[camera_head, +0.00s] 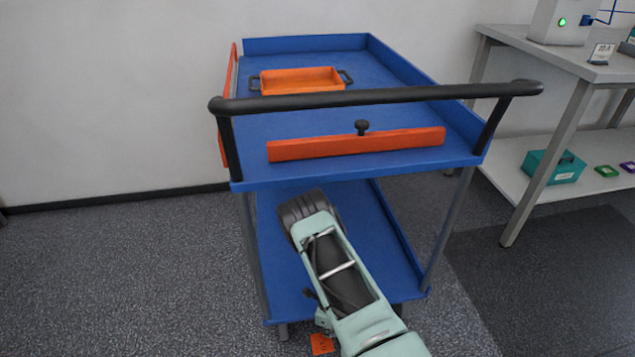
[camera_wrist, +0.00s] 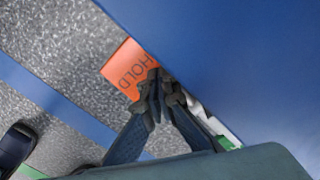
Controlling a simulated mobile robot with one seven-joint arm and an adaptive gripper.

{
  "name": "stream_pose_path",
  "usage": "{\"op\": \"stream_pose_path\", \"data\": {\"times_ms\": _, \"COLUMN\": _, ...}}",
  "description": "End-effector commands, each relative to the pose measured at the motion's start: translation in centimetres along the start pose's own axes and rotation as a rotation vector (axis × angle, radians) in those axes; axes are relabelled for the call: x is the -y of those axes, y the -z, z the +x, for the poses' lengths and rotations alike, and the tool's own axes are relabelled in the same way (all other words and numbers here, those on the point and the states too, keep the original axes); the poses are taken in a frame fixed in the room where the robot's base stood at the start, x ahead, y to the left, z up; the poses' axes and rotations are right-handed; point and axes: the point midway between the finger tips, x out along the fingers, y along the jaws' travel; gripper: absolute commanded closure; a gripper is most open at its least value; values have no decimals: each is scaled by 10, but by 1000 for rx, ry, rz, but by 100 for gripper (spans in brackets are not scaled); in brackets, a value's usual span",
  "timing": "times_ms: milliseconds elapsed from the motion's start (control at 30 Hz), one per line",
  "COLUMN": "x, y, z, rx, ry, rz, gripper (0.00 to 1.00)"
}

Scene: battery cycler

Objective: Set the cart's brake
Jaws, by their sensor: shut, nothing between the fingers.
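The blue two-shelf cart (camera_head: 330,170) stands in front of me with its black push handle (camera_head: 380,96) facing me. Low at its near end is an orange pedal plate (camera_head: 321,344), partly hidden behind my arm. In the wrist view the orange plate (camera_wrist: 124,68) carries the word HOLD. My gripper (camera_wrist: 160,86) is shut and empty, its fingertips over the right side of this plate. I cannot tell whether they touch it. In the head view my arm hides most of the gripper.
The upper shelf holds an orange tray (camera_head: 300,80) and an orange bar (camera_head: 358,145) with a black knob (camera_head: 362,127). A workbench (camera_head: 565,75) with a teal box (camera_head: 554,166) on its lower shelf stands to the right. Grey floor (camera_head: 110,260) is free at the left.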

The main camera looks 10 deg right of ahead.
Motion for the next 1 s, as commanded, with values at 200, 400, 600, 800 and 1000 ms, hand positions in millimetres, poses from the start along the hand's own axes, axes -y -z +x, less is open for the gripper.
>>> {"op": "stream_pose_path", "data": {"times_ms": 200, "x": 0, "y": 0, "z": 0, "rx": 1, "ry": 0, "rz": 0, "gripper": 100}}
{"op": "stream_pose_path", "data": {"times_ms": 400, "x": 0, "y": -1, "z": -12, "rx": 1, "ry": 1, "rz": 0, "gripper": 100}}
{"op": "stream_pose_path", "data": {"times_ms": 600, "x": 0, "y": -1, "z": -29, "rx": 1, "ry": 0, "rz": 1, "gripper": 100}}
{"op": "stream_pose_path", "data": {"times_ms": 800, "x": 0, "y": -1, "z": -45, "rx": 1, "ry": 0, "rz": 0, "gripper": 100}}
{"op": "stream_pose_path", "data": {"times_ms": 1000, "x": 0, "y": -1, "z": -61, "rx": 1, "ry": 0, "rz": 0, "gripper": 100}}
